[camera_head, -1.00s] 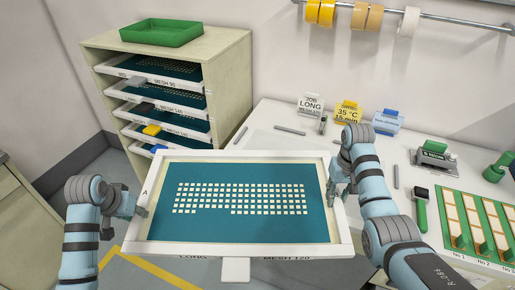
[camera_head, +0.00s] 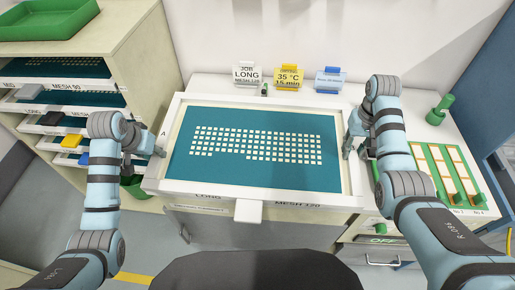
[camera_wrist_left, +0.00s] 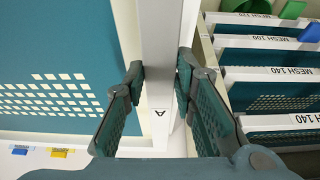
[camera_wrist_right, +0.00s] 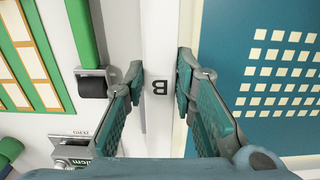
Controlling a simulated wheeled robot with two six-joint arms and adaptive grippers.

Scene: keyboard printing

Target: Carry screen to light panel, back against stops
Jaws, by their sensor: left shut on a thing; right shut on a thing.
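The screen is a teal mesh with rows of pale key squares in a white frame (camera_head: 272,198). In the head view it hangs over the white table (camera_head: 205,87), roughly level, its tabbed edge towards me. My left gripper (camera_head: 155,152) is shut on the frame's left side, by the letter A (camera_wrist_left: 160,112). My right gripper (camera_head: 352,143) is shut on the right side, by the letter B (camera_wrist_right: 160,87). The light panel and its stops cannot be made out; the screen covers that part of the table.
A rack of mesh screens (camera_head: 130,50) with a green tray (camera_head: 45,18) on top stands at the left. Job (camera_head: 247,74), yellow (camera_head: 289,76) and blue cards (camera_head: 329,80) stand behind the screen. A green-framed rack (camera_head: 448,175) lies at the right.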

